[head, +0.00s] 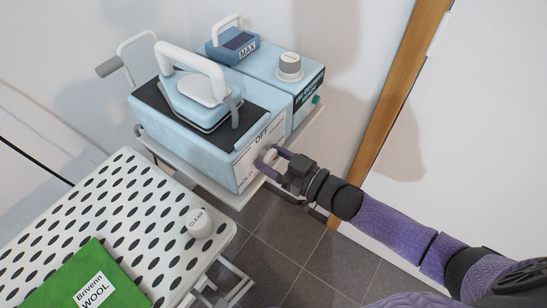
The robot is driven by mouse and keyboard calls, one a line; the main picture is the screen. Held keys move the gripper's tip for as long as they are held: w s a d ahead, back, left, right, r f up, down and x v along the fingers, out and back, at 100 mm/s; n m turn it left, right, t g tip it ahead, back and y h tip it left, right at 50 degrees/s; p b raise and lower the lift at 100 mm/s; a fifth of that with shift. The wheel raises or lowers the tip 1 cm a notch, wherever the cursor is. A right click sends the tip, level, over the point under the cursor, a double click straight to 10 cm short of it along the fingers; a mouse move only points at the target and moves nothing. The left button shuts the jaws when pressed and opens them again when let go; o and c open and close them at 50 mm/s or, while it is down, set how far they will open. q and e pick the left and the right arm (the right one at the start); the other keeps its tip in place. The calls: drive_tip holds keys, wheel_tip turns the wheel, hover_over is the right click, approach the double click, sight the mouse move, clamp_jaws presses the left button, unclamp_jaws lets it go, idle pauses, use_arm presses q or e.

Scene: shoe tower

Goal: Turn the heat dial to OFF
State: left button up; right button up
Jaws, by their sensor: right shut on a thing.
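The heat dial (270,157) sits on the white front panel of a light blue steam station (190,130). The panel carries the word OFF (262,139) above the dial and other lettering at its lower left, partly hidden. My right gripper (268,159) comes in from the right and is shut on the dial, with a finger on each side of it. The fingers hide much of the dial, so I cannot tell where it points. My left gripper is not in view.
An iron (203,88) rests on the station's dark top. A blue box with a knob (290,66) and a MAX block (233,45) stand behind. A perforated white board (120,215) at left front holds a white CLEAN item (199,222) and green cloth (75,282). A wooden post (385,100) stands right.

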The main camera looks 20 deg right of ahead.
drive_tip(key=shift+n, duration=0.5)
drive_tip(key=shift+n+p, duration=0.3)
drive_tip(key=shift+n, duration=0.4)
drive_tip(key=n, duration=1.3)
drive_tip(key=shift+n, duration=0.3)
drive_tip(key=n, duration=0.2)
drive_tip(key=shift+n, duration=0.4)
drive_tip(key=n+b, duration=0.1)
drive_tip(key=n, duration=0.2)
drive_tip(key=shift+n, duration=0.3)
drive_tip(key=shift+n+b, duration=0.35)
drive_tip(key=shift+n, duration=0.25)
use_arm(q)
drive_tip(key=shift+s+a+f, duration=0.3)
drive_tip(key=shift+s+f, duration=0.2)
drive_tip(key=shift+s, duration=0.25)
use_arm(e)
drive_tip(key=shift+n, duration=0.3)
